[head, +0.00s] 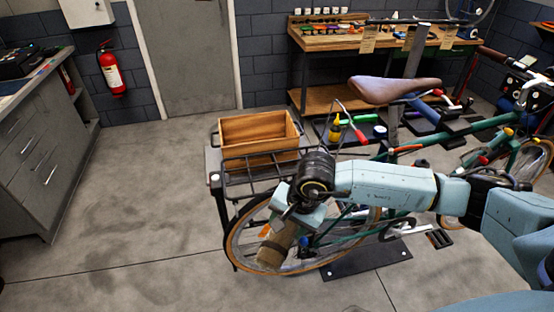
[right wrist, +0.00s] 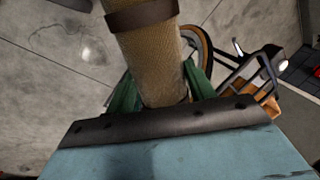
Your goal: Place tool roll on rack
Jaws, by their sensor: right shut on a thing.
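The tool roll (head: 274,246) is a tan fabric roll with a brown strap. My right gripper (head: 288,226) is shut on it and holds it in front of the bike's rear wheel, lower in the picture than the rack. In the right wrist view the roll (right wrist: 155,58) stands out from between the green fingers, its gripped end partly hidden by the gripper body. The black wire rack (head: 262,157) is over the rear wheel, up and left of my right gripper. My left gripper is not in view.
The green bike's rear wheel (head: 232,242) and brown saddle (head: 394,90) are close to my right arm. A workbench (head: 390,42) is at the back. The floor at left is clear.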

